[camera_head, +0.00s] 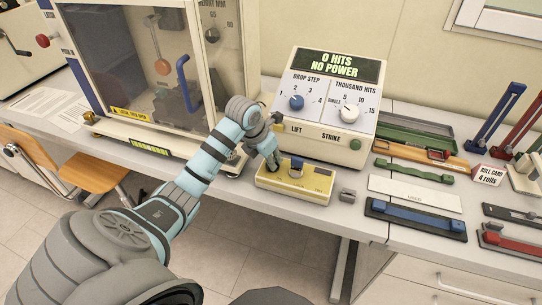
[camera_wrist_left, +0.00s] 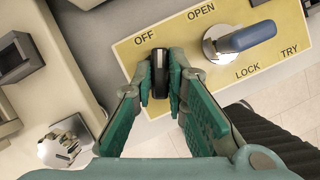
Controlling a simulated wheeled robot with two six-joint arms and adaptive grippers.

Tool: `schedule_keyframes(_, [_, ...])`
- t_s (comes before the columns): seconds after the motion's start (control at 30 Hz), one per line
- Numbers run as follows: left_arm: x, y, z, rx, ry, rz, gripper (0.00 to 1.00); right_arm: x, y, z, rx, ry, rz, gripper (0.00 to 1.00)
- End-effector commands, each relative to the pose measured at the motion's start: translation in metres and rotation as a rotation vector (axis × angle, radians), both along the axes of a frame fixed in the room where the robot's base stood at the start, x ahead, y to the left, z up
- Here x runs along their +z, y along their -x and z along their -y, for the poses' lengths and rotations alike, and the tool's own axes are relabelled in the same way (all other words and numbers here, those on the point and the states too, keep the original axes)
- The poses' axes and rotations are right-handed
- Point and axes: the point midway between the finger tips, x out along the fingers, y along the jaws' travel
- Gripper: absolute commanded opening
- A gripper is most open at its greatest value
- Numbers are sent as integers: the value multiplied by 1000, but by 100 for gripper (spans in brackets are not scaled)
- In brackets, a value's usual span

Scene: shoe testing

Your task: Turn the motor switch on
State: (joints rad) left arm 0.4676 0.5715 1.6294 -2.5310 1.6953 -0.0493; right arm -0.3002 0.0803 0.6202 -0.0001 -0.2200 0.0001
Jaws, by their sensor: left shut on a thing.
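A yellow switch box (camera_head: 312,187) stands at the table's front edge, below the grey tester console. In the left wrist view its yellow plate (camera_wrist_left: 195,70) carries the words OFF, OPEN, LOCK and TRY. A black upright switch (camera_wrist_left: 159,72) is near the word OFF. My left gripper (camera_wrist_left: 160,92) is shut on this black switch, one green finger on each side. In the head view the left gripper (camera_head: 272,161) is at the box's left end and hides the switch. A blue-handled lever (camera_wrist_left: 246,37) is right of it. My right gripper is out of view.
The console (camera_head: 325,95) reads "0 HITS NO POWER" and stands behind the box. A glass-fronted cabinet (camera_head: 160,65) is at the left. A small grey block (camera_head: 347,195) lies right of the box. Blue and red fixtures (camera_head: 415,218) fill the right table.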

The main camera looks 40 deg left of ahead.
Motion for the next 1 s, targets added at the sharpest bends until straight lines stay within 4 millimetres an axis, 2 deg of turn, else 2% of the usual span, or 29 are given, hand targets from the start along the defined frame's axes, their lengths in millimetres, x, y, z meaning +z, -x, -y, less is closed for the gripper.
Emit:
schedule_keyframes(0.6, [-3,-2,-3,-579,1,3,0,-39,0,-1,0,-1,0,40])
schedule_keyframes(1.0, [-2,-3,-4,-935,2,2,0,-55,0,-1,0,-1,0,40])
